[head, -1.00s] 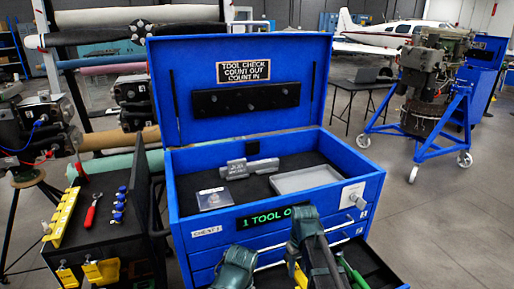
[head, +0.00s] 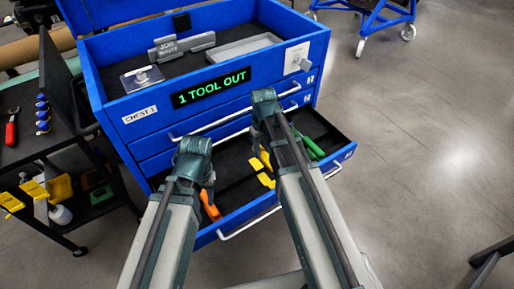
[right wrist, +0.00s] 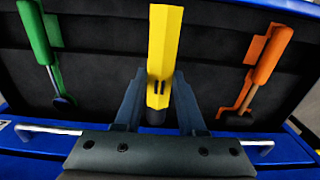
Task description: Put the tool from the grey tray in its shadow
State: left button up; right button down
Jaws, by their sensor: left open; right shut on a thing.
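A tool with a yellow handle (right wrist: 165,45) stands between the fingers of my right gripper (right wrist: 158,80), which is shut on it. Yellow parts (head: 265,180) also show beside my right arm in the head view, over the open drawer (head: 237,206). I cannot tell whether the tool is seated in its shadow or just above it. My right gripper (head: 264,108) is over the drawer, its fingertips hidden. My left gripper (head: 194,158) is open and empty at the drawer's left part. The grey tray (head: 245,47) is empty.
A green tool (right wrist: 36,35) and an orange tool (right wrist: 266,60) lie in the drawer on either side. The chest sign (head: 212,88) reads "1 TOOL OUT". A black cart (head: 40,150) stands left.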

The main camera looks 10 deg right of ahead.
jog(key=shift+w+d+f, duration=0.1)
jog(key=shift+d+f, duration=0.3)
jog(key=shift+f, duration=0.35)
pick_arm(q)
jog(key=shift+w+d+f, duration=0.1)
jog(key=shift+d+f, duration=0.1)
jog(key=shift+f, duration=0.45)
pick_arm(e)
jog(key=shift+r, duration=0.1)
pick_arm(q)
jog(key=shift+f+b, duration=2.35)
jog(key=shift+b, duration=0.15)
pick_arm(e)
jog(key=shift+f, duration=2.4)
pick_arm(q)
jog(key=shift+f+b, duration=0.55)
pick_arm(e)
jog(key=shift+f, duration=0.5)
pick_arm(q)
jog(key=shift+f+b, duration=0.45)
pick_arm(e)
jog(key=shift+f, duration=0.45)
